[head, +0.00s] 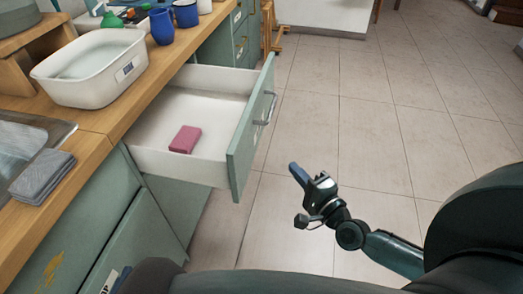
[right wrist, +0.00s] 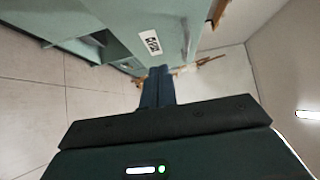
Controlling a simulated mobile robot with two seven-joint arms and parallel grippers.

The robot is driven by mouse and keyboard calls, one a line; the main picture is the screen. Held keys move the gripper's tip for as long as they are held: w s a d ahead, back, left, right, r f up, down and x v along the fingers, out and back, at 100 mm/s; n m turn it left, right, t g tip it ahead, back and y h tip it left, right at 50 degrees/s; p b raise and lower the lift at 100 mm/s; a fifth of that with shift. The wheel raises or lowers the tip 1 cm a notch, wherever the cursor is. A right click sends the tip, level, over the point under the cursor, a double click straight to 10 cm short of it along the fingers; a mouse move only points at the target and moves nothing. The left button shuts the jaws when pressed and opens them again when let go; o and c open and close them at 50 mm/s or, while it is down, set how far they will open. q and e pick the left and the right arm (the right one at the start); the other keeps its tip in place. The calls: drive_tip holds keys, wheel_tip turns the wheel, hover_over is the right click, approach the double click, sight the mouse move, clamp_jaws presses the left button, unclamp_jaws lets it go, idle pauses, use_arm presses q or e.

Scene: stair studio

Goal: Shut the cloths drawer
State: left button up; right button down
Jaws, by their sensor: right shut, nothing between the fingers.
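The cloths drawer (head: 243,140) stands pulled out from the green counter, with a pale interior, a green front and a metal handle. A folded pink cloth (head: 185,139) lies inside it. My right gripper (head: 296,171) is shut and empty, apart from the drawer front, on its outer side over the floor. In the right wrist view its closed fingers (right wrist: 158,86) point toward a green front with a white label (right wrist: 150,42); I cannot tell for sure that this is the same drawer. My left gripper is not in view.
On the wooden counter are a white basin (head: 92,68), a grey folded cloth (head: 43,176), blue cups (head: 162,27) and a green bottle (head: 111,17). The tiled floor right of the drawer is clear. A wooden stand (head: 274,30) is farther back.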

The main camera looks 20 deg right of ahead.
approach(253, 139)
drive_tip(key=w+d, duration=0.2)
drive_tip(key=w, duration=0.1)
drive_tip(key=w+a, duration=0.2)
drive_tip(key=a, duration=0.1)
drive_tip(key=shift+w, duration=0.4)
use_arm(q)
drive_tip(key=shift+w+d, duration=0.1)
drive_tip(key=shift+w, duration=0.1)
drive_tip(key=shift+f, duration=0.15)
use_arm(e)
drive_tip(key=shift+a, duration=0.1)
